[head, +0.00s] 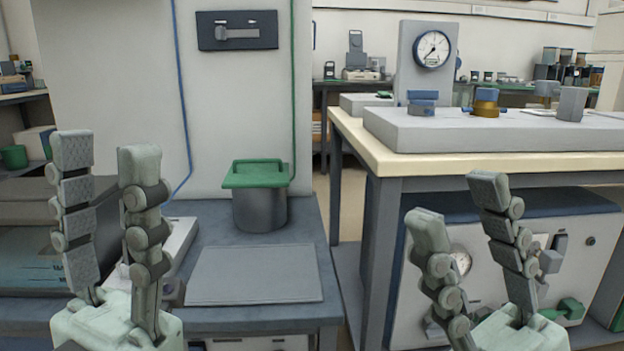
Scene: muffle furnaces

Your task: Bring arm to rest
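My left gripper (106,160) is at the lower left of the head view. Its two jointed fingers point up and stand apart, with nothing between them. My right gripper (456,202) is at the lower right. Its fingers also point up and are spread, with nothing between them. Both grippers are in front of the benches and appear clear of the objects there. The arms behind the grippers are out of view.
A grey pot (260,210) with a green lid (256,173) stands on the dark bench (215,225), behind a flat grey plate (254,275). At right, a pale-topped table (480,166) bears a gauge (431,49) and a grey slab (490,135). A white cabinet with valves sits beneath.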

